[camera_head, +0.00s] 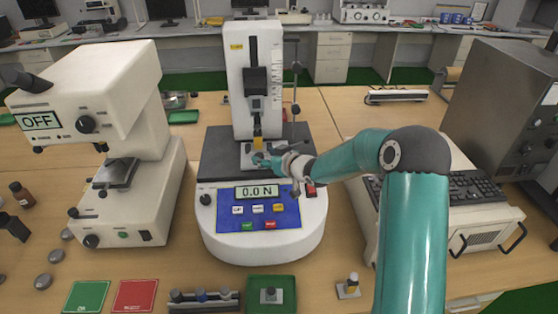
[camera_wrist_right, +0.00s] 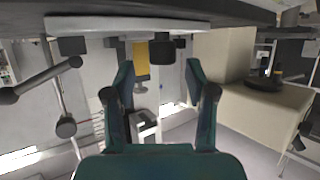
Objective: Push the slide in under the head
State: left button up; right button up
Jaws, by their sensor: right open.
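The force tester (camera_head: 255,80) stands mid-table, with a display reading 0.0 N. Its head (camera_head: 257,129) ends in a yellow tip above the pale slide (camera_head: 246,160) on the dark bed. My right gripper (camera_head: 263,159) is at the slide's front right and partly covers it. In the right wrist view, which looks upside down, the open fingers (camera_wrist_right: 158,85) are apart, with a dark knob (camera_wrist_right: 161,50) near the gap between their tips. The slide (camera_wrist_right: 110,24) is the pale plate above, and the yellow tip (camera_wrist_right: 141,58) shows beyond. Contact cannot be told. My left gripper is out of view.
A hardness tester (camera_head: 95,120) marked OFF stands at left. A keyboard (camera_head: 465,188) and a dark grey cabinet (camera_head: 500,100) are at right. Green (camera_head: 86,297) and red (camera_head: 135,296) mats and a green tray (camera_head: 270,281) with a small block lie in front.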

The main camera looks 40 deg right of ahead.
jog(key=v, duration=0.8)
